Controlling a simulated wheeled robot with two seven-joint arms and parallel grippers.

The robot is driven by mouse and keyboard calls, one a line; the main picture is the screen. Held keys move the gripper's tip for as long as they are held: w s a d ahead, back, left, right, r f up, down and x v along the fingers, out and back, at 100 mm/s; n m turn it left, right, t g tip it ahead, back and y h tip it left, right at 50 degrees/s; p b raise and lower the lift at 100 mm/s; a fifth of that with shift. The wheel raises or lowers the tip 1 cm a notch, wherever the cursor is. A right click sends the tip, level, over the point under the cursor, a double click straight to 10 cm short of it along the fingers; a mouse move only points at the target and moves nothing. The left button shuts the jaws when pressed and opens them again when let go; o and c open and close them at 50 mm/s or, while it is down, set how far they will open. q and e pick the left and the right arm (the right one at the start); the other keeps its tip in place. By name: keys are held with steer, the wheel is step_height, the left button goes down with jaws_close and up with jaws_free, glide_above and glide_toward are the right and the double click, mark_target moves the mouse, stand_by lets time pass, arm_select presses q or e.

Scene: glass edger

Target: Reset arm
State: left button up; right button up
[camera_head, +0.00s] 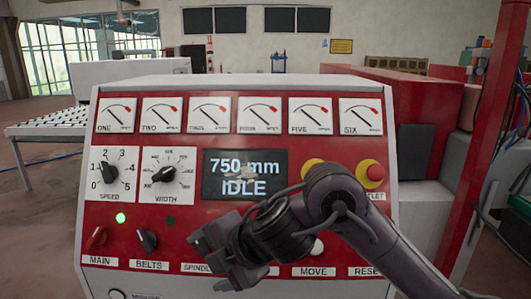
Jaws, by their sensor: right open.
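My right arm comes in from the lower right and reaches across the front of the red control panel (130,222). My right gripper (212,262) is open, low in front of the panel, with nothing seen in it. It hides part of the lower row of controls near the SPINDLE label (194,267). Whether it touches the panel I cannot tell. The display (232,172) reads 750 mm IDLE. My left gripper does not show.
The panel has several gauges (210,114), a speed knob (110,173), a width knob (163,174), a lit green lamp (120,218), a red main switch (96,237), a belts knob (147,240) and a red emergency button (375,173). A roller table (50,122) stands at left.

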steer(key=s+d+f+m+t+h, duration=0.2)
steer(key=d+f+m+t+h, duration=0.2)
steer(key=d+f+m, duration=1.35)
steer(key=s+d+f+m+g+h, duration=0.2)
steer(key=s+d+f+m+g, duration=0.15)
steer(key=s+d, duration=0.35)
steer(key=s+d+f+m+g+h, duration=0.2)
steer(key=s+d+f+m, duration=0.3)
steer(key=s, duration=0.3)
step_height(320, 180, down, 36)
steer(key=s+g+b, duration=0.2)
steer(key=b, duration=0.5)
arm_select(q)
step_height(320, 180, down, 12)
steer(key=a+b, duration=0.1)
steer(key=b, duration=0.4)
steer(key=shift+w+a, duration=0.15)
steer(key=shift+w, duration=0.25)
arm_select(e)
steer(key=s+d+f, duration=0.3)
steer(key=s+f, duration=1.7)
steer(key=f, duration=0.4)
steer(key=shift+d+f+g, duration=0.2)
steer(key=shift+f+g, duration=0.05)
steer(key=shift+g, duration=0.2)
